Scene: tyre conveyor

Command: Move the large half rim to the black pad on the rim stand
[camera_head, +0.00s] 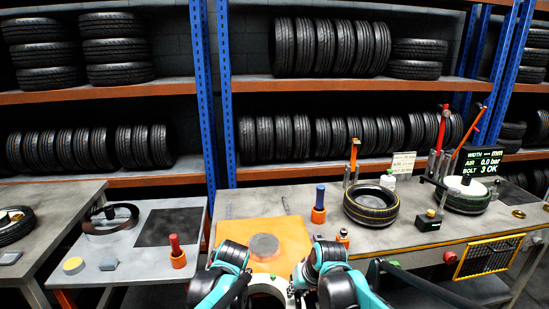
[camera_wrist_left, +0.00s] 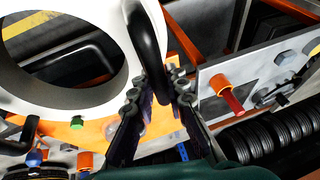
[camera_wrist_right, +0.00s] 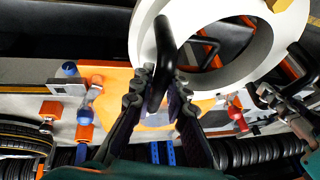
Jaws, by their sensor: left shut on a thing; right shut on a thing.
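The large half rim is a white ring (camera_head: 262,279) with black handles, low in the middle of the head view. It fills much of the left wrist view (camera_wrist_left: 60,98) and right wrist view (camera_wrist_right: 262,55). My left gripper (camera_wrist_left: 158,85) is shut on one black handle; my right gripper (camera_wrist_right: 162,85) is shut on another. In the head view my right gripper (camera_head: 297,288) is partly hidden, and the left fingertips are hard to make out. The black pad (camera_head: 168,227) lies bare on the grey rim stand (camera_head: 130,262), left of the rim.
An orange mat (camera_head: 235,232) with a grey disc (camera_head: 264,247) lies beyond the rim. On the stand are a dark ring (camera_head: 110,220), a red-topped orange tool (camera_head: 177,252) and small pieces. A tyre (camera_head: 371,207) lies on the right bench. Tyre shelves stand behind.

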